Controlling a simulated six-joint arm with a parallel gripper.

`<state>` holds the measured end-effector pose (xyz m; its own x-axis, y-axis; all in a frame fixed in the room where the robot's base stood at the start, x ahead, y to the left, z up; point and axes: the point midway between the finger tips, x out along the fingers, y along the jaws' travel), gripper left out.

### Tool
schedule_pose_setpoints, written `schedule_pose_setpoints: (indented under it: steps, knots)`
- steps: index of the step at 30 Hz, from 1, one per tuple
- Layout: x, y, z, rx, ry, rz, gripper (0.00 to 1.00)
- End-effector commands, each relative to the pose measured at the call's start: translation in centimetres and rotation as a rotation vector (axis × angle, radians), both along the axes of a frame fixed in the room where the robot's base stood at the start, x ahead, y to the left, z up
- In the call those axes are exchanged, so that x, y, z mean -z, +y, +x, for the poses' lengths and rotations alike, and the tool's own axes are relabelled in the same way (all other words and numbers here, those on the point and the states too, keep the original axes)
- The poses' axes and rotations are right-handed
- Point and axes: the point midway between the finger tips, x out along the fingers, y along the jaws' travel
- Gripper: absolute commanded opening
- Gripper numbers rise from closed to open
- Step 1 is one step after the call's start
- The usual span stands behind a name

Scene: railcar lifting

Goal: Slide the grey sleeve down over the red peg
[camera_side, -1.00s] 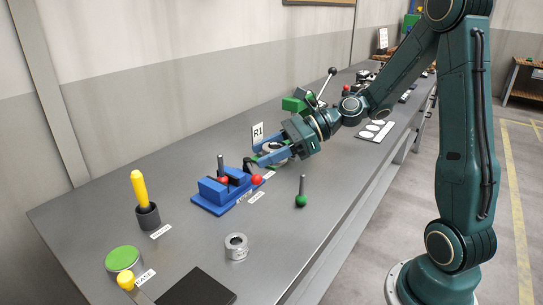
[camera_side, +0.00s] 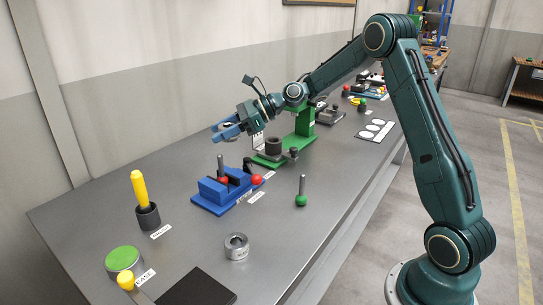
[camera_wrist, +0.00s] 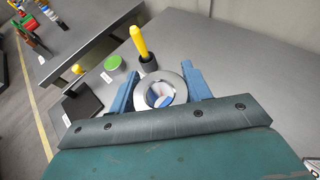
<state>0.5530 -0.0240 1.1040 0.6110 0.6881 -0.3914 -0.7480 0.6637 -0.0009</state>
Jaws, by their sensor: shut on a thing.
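My gripper (camera_side: 226,131) is shut on the grey sleeve (camera_wrist: 184,90), a pale metal ring held between its two blue fingers. In the side view the fingers mostly hide the sleeve, above and behind the blue vise (camera_side: 212,205). The wrist view looks through the sleeve's bore, where blue and a little red show. In the vise, a red part (camera_side: 223,181) sits low between the jaws with a dark rod standing above it; I cannot tell if this is the red peg. The sleeve is in the air, apart from the vise.
A red ball (camera_side: 256,179) is at the vise's right. A green-knobbed pin (camera_side: 301,199), another metal ring (camera_side: 236,247) and a dark cup with a yellow handle (camera_side: 139,188) stand nearby.

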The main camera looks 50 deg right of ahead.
Motion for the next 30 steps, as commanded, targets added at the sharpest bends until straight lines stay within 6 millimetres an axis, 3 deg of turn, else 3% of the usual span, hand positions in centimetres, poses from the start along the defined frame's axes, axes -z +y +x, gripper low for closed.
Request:
schedule_pose_setpoints:
  steps: [3, 9, 30]
  knots:
    - [0.0, 0.2, 1.9, -0.001, -0.005, 0.003, 0.16]
    - [-0.1, 0.4, 3.6, 0.001, -0.008, 0.007, 0.16]
    - [0.9, 0.5, 4.0, 0.002, -0.006, 0.010, 0.16]
